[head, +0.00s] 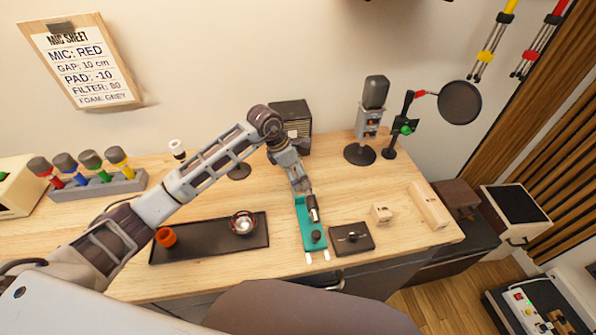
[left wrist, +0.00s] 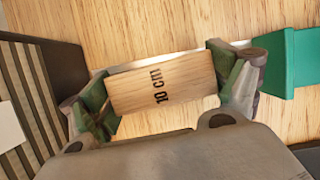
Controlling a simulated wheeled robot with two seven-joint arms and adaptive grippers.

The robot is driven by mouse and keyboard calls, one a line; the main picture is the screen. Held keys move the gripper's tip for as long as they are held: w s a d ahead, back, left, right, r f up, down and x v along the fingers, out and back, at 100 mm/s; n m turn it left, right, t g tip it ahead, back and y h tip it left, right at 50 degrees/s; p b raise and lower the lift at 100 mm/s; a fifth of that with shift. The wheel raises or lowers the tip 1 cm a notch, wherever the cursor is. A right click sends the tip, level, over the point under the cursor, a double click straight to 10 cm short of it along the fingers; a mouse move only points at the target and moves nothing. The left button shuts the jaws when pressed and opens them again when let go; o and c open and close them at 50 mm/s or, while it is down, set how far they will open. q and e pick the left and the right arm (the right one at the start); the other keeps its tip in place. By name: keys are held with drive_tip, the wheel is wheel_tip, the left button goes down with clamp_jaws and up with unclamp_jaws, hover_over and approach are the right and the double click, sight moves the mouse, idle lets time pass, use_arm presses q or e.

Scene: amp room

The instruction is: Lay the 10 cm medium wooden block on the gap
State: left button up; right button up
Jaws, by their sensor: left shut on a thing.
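My left gripper (head: 302,184) is shut on the medium wooden block (left wrist: 160,90), marked "10 cm". In the left wrist view the green-padded fingers press its two ends. In the head view the gripper and arm hide the block. The block is over the gap (left wrist: 143,128) between the dark grille-fronted amp (head: 291,120) and the teal sled (head: 303,226). In the left wrist view the amp (left wrist: 60,75) is left and the sled (left wrist: 292,62) right. I cannot tell if the block touches the surface below. A dark cylinder (head: 312,207) lies on the sled. My right gripper is not in view.
A small wooden block (head: 381,214) and a long one (head: 430,205) lie to the right, past a dark pad (head: 351,238). A dark tray (head: 190,243) lies left of the sled. Microphone stands (head: 360,153) are behind.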

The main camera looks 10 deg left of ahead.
use_arm(q)
drive_tip(key=o, duration=0.8)
drive_tip(key=shift+v, duration=6)
drive_tip(key=shift+s+f, duration=0.1)
drive_tip(key=shift+s, duration=0.05)
